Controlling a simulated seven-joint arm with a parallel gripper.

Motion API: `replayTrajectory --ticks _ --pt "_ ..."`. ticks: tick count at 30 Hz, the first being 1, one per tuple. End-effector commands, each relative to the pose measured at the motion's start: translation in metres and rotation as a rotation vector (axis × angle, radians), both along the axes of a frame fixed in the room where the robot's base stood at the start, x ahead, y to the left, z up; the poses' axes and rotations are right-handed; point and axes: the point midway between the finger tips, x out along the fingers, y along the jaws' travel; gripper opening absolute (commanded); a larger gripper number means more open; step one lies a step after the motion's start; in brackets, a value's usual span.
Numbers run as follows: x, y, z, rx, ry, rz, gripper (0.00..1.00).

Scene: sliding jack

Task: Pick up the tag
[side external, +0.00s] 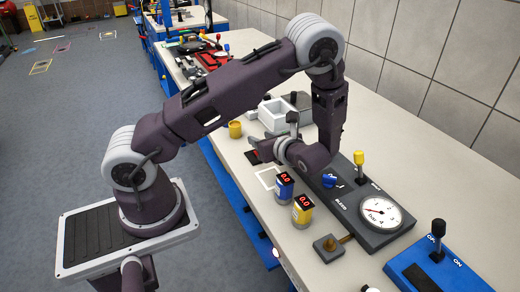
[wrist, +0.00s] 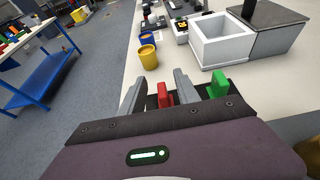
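No piece is clearly recognisable as the tag. In the wrist view a small upright red piece (wrist: 165,95) and a green piece (wrist: 217,85) stand on a dark base (wrist: 198,99). I cannot tell whether either is the tag. My gripper (wrist: 158,88) is open, with its two grey fingers apart. The red piece shows between the fingers, but contact is not visible. In the side view my gripper (side external: 263,150) is low over the bench, beside the white outlined square. My wrist hides part of the dark base there.
A yellow cup (wrist: 147,57) and a white open box (wrist: 222,40) stand beyond my gripper. In the side view, blue and yellow readout canisters (side external: 302,211) and a gauge panel (side external: 380,212) stand nearer. The white outlined square (side external: 265,179) looks bare.

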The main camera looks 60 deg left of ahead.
Motion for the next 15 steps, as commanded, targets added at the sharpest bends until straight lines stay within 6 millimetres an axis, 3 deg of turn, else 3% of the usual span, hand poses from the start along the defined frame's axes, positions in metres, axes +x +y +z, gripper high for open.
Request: replayTrajectory --ticks 4,9,15 --pt "-0.001 0.0 -0.032 -0.002 0.005 0.001 0.38" --pt "-0.002 0.025 -0.041 -0.003 0.002 0.005 0.38" --pt "-0.002 0.027 -0.044 -0.008 0.003 0.003 0.38"
